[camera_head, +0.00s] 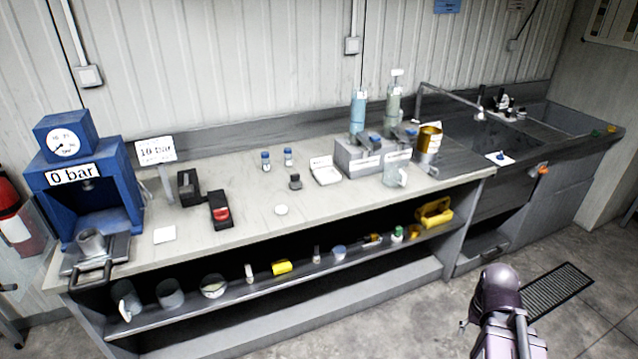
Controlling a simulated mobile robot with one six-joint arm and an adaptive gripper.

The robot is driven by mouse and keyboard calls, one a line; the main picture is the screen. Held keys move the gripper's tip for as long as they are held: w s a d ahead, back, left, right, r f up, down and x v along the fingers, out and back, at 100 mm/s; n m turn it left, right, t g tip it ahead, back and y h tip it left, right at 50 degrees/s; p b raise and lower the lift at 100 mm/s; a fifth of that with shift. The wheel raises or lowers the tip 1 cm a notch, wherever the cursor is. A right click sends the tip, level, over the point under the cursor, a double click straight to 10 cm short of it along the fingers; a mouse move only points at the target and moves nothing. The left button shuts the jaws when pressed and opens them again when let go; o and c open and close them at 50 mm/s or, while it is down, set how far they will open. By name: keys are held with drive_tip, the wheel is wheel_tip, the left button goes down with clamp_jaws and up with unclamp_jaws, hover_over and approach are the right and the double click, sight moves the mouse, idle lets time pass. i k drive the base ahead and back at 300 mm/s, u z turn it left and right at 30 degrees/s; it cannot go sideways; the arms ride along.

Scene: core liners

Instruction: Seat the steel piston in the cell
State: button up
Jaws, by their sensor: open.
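A grey metal cylinder, which looks like the cell (91,246), stands upright on a sliding tray (80,268) with a dark handle, at the front of the blue press (88,185) on the far left of the bench. I cannot make out for sure which thing is the steel piston. A small dark grey piece (295,182) lies mid-bench, too small to identify. The inside of the cell is too small to read. Part of my arm shows at the bottom right, in front of the bench and far from the cell. My gripper is outside the picture.
The press sign reads 0 bar; a card (155,150) beside it reads 10 bar. The sink is at right.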

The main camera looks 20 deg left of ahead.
sight(97, 246)
drive_tip(key=z, duration=0.85)
drive_tip(key=i, duration=0.8)
drive_tip(key=u, duration=4)
drive_tip(key=i, duration=0.1)
drive_tip(key=z, duration=1.7)
